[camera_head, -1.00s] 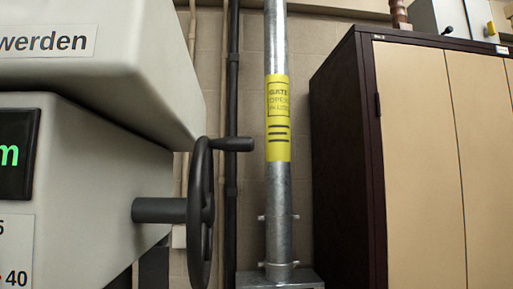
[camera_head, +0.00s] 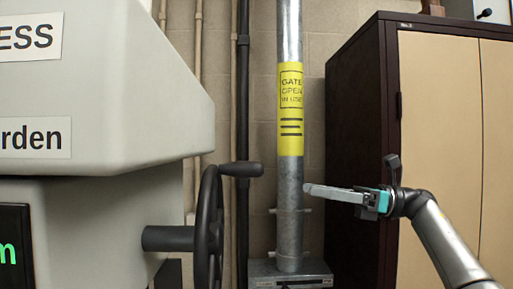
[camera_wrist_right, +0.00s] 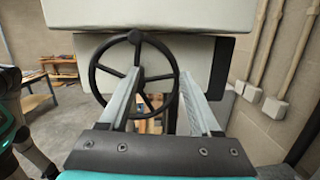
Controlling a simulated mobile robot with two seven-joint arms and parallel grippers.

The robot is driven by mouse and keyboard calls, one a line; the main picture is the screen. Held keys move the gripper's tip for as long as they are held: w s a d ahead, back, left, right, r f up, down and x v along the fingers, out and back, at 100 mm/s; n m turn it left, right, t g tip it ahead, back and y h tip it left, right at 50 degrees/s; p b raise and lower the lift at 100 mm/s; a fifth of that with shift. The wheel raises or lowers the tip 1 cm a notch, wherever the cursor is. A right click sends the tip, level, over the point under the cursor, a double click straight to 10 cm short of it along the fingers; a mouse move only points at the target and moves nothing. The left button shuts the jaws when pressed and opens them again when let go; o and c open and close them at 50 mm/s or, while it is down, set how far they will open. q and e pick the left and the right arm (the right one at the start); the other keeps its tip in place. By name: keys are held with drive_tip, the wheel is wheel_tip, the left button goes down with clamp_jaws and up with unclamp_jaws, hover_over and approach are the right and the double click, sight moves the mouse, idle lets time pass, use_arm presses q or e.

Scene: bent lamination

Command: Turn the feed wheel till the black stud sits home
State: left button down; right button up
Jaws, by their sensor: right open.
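The black feed wheel (camera_head: 209,230) stands nearly edge-on in the head view, on a dark shaft (camera_head: 168,238) from the machine's side. Its crank handle (camera_head: 242,169) sticks out to the right near the top. In the right wrist view the spoked wheel (camera_wrist_right: 158,77) faces me, handle end (camera_wrist_right: 134,37) at the top. My right gripper (camera_head: 307,188) is open and empty, right of the wheel and apart from it. Its fingers (camera_wrist_right: 161,76) point at the wheel in the wrist view. I cannot make out the black stud. My left gripper is not in view.
The pale machine housing (camera_head: 110,90) fills the left, its upper part overhanging. A metal post (camera_head: 290,215) with a yellow sign (camera_head: 290,108) stands behind my right gripper. A dark-sided cabinet (camera_head: 357,150) stands at the right. Open space lies between wheel and gripper.

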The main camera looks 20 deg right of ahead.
sight(263, 167)
drive_tip(key=s+d+r+n+g+h, duration=0.1)
drive_tip(key=s+r+n, duration=0.3)
drive_tip(key=s+r, duration=0.1)
drive_tip(key=p+x, duration=0.1)
drive_tip(key=x, duration=0.4)
drive_tip(key=p+x, duration=0.1)
drive_tip(key=x, duration=0.4)
drive_tip(key=p+x, duration=0.1)
drive_tip(key=x, duration=0.4)
drive_tip(key=shift+w+f+p, duration=0.15)
drive_tip(key=shift+f+p, duration=0.2)
drive_tip(key=shift+f, duration=0.05)
clamp_jaws()
idle(0.5)
